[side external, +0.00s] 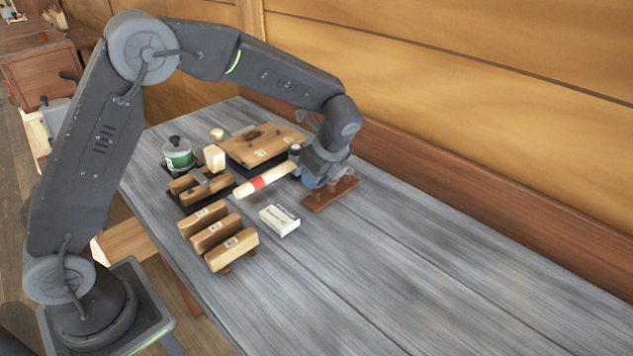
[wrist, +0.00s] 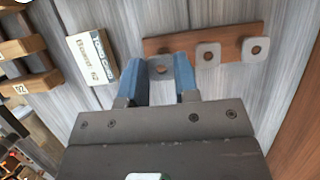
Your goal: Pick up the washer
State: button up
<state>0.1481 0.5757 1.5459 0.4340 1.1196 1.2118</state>
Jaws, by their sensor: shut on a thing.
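The washer (wrist: 160,61) is a grey, rounded plate with a hole, seen in the wrist view between the blue fingers of my gripper (wrist: 160,72). The gripper is shut on it. It is at the left end of a red-brown wooden rack (wrist: 232,46); I cannot tell whether it is clear of the rack. Two similar washers, a middle one (wrist: 208,45) and a right one (wrist: 256,41), are on the same rack. In the side view my gripper (side external: 312,184) is low at the left end of the rack (side external: 345,190), and the held washer is hidden.
A white labelled box (side external: 279,220) lies left of the rack. A pale-handled mallet with a red band (side external: 265,181), several wooden blocks (side external: 232,248), a wooden board (side external: 262,142) and a green-white pot (side external: 178,155) crowd the left. The grey table (side external: 430,270) is clear to the right.

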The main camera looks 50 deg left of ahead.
jog(key=r, duration=0.1)
jog(key=a+r, duration=0.1)
jog(key=r, duration=0.1)
jog(key=shift+s+a, duration=0.15)
jog(key=shift+s, duration=0.1)
jog(key=s+a+r, duration=0.4)
jog(key=a+r, duration=0.2)
jog(key=a, duration=0.2)
send_over(248, 145)
jog(key=d, duration=0.1)
jog(key=shift+d+f, duration=0.1)
jog(key=shift+f, duration=3.15)
jog(key=shift+f, duration=0.1)
jog(key=shift+f, duration=0.4)
jog(key=shift+f, duration=0.4)
